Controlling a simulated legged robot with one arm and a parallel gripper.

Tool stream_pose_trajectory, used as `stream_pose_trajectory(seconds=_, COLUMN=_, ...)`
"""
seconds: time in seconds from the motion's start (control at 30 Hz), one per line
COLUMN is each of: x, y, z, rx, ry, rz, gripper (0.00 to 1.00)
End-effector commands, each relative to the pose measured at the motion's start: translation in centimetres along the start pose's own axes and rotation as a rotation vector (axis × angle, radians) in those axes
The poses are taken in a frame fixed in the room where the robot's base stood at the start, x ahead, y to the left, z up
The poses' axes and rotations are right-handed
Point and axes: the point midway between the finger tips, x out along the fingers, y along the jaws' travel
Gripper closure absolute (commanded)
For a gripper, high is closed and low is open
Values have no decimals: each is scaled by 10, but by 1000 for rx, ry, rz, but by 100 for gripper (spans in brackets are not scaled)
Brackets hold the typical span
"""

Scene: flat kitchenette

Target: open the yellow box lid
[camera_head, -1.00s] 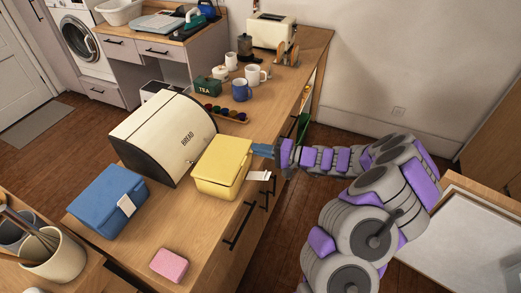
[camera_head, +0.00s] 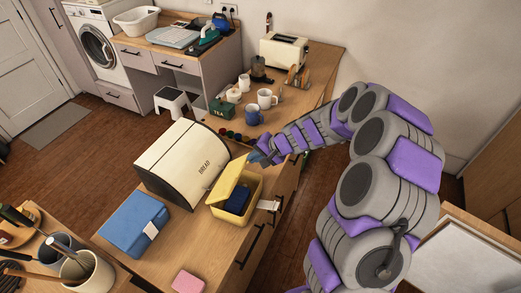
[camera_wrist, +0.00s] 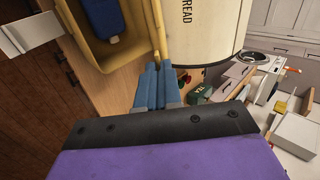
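The yellow box (camera_head: 247,207) stands on the wooden counter, right of the bread bin. Its lid (camera_head: 226,181) is raised and tilted up on the side toward the bread bin. A dark blue item (camera_head: 237,200) lies inside; it also shows in the wrist view (camera_wrist: 104,18). My gripper (camera_head: 256,156) is at the box's far end, near the raised lid. In the wrist view its blue fingers (camera_wrist: 154,88) are close together beside the yellow edge (camera_wrist: 157,42) of the box or lid. I cannot tell whether they touch or pinch it.
The cream bread bin (camera_head: 181,160) stands close left of the yellow box. A closed blue box (camera_head: 134,222) and a pink block (camera_head: 188,282) are on the near counter. Mugs (camera_head: 266,98) and a green tea tin (camera_head: 221,107) stand beyond my gripper.

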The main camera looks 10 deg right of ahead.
Motion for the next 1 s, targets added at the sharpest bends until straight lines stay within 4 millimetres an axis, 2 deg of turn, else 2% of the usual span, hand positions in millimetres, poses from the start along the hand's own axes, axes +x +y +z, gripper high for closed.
stream_pose_trajectory(seconds=0.03, x=-5, y=-11, z=2, rx=-6, ry=-3, rz=36, gripper=100)
stream_pose_trajectory(seconds=0.4, x=1, y=-44, z=5, rx=-5, ry=-3, rz=246, gripper=100)
stream_pose_trajectory(seconds=0.77, x=12, y=-63, z=5, rx=-2, ry=-5, rz=381, gripper=100)
stream_pose_trajectory(seconds=1.0, x=19, y=-76, z=7, rx=2, ry=-7, rz=380, gripper=100)
